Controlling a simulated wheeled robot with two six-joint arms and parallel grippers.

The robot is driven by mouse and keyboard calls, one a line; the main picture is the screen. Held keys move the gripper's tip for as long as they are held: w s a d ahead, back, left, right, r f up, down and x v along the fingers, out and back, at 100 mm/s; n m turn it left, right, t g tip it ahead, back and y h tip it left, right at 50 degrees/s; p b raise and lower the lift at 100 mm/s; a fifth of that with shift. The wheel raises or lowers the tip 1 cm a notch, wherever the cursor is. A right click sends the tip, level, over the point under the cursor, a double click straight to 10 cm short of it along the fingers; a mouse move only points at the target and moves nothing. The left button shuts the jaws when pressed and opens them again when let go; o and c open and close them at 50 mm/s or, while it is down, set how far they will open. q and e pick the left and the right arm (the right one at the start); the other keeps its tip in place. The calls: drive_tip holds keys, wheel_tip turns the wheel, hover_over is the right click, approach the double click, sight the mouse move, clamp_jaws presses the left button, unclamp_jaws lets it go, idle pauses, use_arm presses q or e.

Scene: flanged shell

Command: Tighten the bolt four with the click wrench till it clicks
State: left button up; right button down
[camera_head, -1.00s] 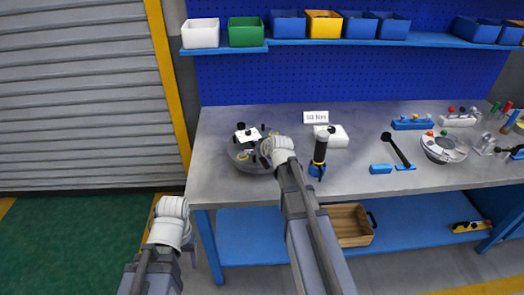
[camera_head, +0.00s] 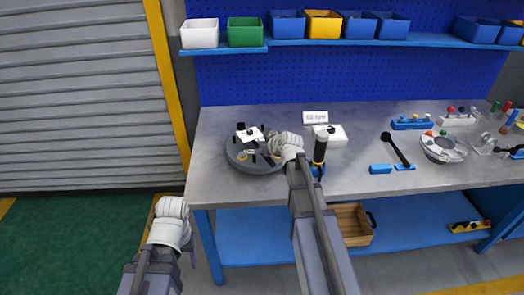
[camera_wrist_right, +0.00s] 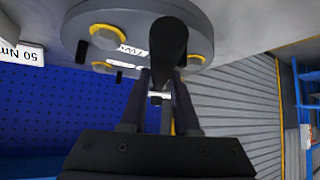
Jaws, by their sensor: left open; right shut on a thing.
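The round grey flanged shell (camera_head: 236,157) lies on the left of the bench. My right gripper (camera_head: 277,145) is at the shell's right side. In the right wrist view it is shut on a black bar, apparently the click wrench (camera_wrist_right: 168,45), seen nearly end-on over the flange. Its seating on a bolt is hidden. My left gripper (camera_head: 172,212) is open, low in front of the bench, away from the shell; its fingers are barely visible.
A dark upright tool (camera_head: 319,150) stands right of my right gripper. Behind are a white box (camera_head: 337,135) and a torque sign (camera_head: 315,117). A black-handled tool (camera_head: 397,150) and a second round part (camera_head: 443,149) lie farther right.

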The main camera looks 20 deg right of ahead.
drive_tip(key=shift+r, duration=0.1)
drive_tip(key=shift+r+p, duration=2.95)
drive_tip(key=shift+p, duration=0.1)
